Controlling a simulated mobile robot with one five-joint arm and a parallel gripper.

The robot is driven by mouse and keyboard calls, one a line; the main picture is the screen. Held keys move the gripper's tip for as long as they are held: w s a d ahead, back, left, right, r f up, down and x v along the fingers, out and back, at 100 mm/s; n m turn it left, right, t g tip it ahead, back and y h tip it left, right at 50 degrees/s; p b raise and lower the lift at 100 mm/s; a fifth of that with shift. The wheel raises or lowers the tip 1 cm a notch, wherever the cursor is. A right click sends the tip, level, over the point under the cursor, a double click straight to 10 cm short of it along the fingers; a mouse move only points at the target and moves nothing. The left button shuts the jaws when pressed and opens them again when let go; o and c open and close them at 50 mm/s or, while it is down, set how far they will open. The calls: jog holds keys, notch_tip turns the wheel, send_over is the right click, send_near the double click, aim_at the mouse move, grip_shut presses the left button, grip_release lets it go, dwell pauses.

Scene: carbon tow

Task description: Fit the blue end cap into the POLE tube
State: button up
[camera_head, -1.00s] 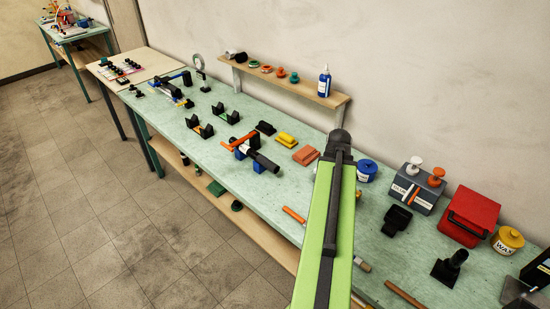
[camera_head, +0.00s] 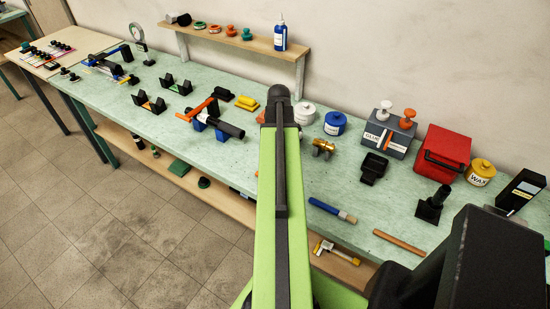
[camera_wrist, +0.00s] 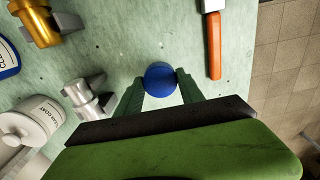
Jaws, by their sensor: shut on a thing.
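The blue end cap (camera_wrist: 160,78) shows as a round blue piece in the wrist view. My gripper (camera_wrist: 161,84) is shut on it, with a dark green finger at each side, over the green bench. In the head view my arm hides both gripper and cap. A black tube (camera_head: 230,130) lies in blue holders with an orange clamp lever (camera_head: 199,110) on the bench, left of my arm. I cannot read any POLE label on it.
Near the gripper are an orange-handled tool (camera_wrist: 214,50), a steel fitting (camera_wrist: 88,98), a brass fitting (camera_wrist: 40,24) and a white jar (camera_wrist: 32,122). Black cradles (camera_head: 176,88) stand further left. A wall shelf (camera_head: 240,40) runs behind. The bench's front strip is mostly clear left of my arm.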

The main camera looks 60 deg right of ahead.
notch_tip(320, 180, down, 3)
jog(key=shift+w+r+b, duration=0.1)
jog(key=shift+r+b, duration=0.05)
jog(key=shift+b, duration=0.5)
jog(key=shift+w, duration=0.1)
jog(key=shift+a+r, duration=0.1)
jog(key=shift+r, duration=0.05)
jog(key=shift+f, duration=0.3)
jog(key=o, duration=1.3)
jog(key=shift+r, duration=0.1)
jog(key=r+p, duration=1.7)
jog(key=shift+s+d+r, duration=0.2)
jog(key=shift+s, duration=0.15)
